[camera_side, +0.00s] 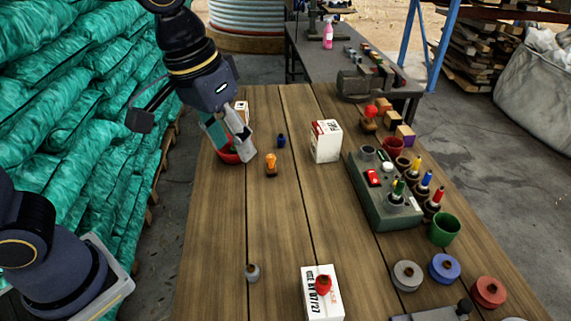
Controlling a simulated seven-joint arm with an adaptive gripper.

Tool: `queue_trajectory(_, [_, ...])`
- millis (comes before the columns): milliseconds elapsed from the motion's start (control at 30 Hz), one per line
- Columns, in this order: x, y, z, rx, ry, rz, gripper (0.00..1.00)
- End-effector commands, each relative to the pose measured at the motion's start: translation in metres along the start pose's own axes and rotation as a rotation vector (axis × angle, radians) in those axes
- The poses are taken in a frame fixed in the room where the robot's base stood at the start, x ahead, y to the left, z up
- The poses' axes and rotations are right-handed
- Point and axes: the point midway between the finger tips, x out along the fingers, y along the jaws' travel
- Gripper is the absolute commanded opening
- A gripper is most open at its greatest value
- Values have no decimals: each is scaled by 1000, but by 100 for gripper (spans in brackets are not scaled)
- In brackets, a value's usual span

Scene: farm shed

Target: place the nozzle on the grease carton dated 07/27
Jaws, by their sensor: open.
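A white carton (321,305) at the front of the table reads 07/27 on its side. A small red piece with a dark tip (323,285), which looks like a nozzle, appears to rest on this carton. My gripper (236,158) is open at the far left of the table, pointing down at a red bowl (225,157) that it partly hides. I cannot see anything held between its fingers. A second white carton with red markings (326,141) stands mid-table, and a third carton (242,107) is partly hidden behind my gripper; I cannot read their dates.
An orange-topped piece (271,163) and a small blue one (281,141) stand near my gripper. A small grey piece (252,272) stands at the front left. A green-grey holder (384,200) and green cup (444,230) occupy the right. The table's centre is clear.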

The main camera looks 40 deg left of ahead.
Motion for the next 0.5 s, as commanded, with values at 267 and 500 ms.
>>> queue_trajectory(267, [-25,-113,63,7,223,-57,53])
queue_trajectory(500, [-23,-130,81,24,268,-88,53])
